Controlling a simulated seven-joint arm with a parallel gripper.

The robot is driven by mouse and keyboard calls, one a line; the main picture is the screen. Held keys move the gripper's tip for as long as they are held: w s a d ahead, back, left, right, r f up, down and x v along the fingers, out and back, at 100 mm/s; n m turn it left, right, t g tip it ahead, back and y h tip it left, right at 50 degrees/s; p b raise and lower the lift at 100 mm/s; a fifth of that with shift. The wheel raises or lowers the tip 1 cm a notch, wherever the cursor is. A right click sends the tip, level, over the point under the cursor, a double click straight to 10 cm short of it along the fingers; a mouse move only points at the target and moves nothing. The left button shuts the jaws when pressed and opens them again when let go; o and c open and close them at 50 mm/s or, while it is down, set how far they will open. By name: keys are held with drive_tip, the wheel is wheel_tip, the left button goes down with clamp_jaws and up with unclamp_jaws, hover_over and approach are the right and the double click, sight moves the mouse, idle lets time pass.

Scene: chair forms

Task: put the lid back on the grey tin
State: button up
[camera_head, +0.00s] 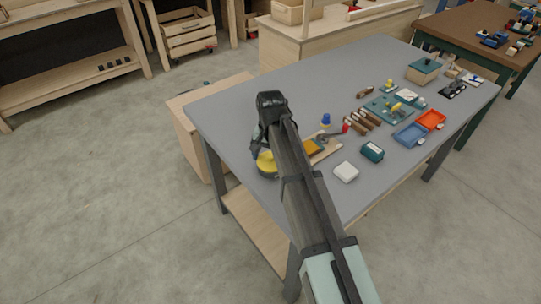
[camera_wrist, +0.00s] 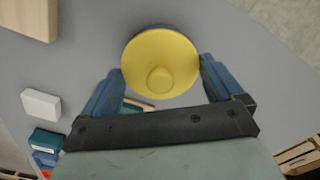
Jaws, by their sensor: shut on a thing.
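A round yellow lid (camera_wrist: 160,50) with a small round knob is between the two blue fingers of my gripper (camera_wrist: 161,70) in the wrist view. My gripper is shut on the lid. In the head view the yellow lid (camera_head: 266,165) shows at the table's left front part, below my gripper (camera_head: 260,150), partly covered by my arm. A thin greyish edge shows along the far side of the lid in the wrist view. I cannot tell whether it is the grey tin or the lid's own rim. No other part of the tin can be made out.
The grey table (camera_head: 230,105) has bare room at its far left. A wooden board with an orange-yellow piece (camera_head: 314,146) lies right of the lid. A white box (camera_head: 346,171), a teal box (camera_head: 372,151) and blue and orange trays stand farther right. The table edge is close.

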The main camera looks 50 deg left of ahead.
idle(0.3)
drive_tip(key=o, duration=0.7)
drive_tip(key=shift+r, duration=3.5)
drive_tip(key=shift+c, duration=0.2)
clamp_jaws()
drive_tip(key=shift+f, duration=2.25)
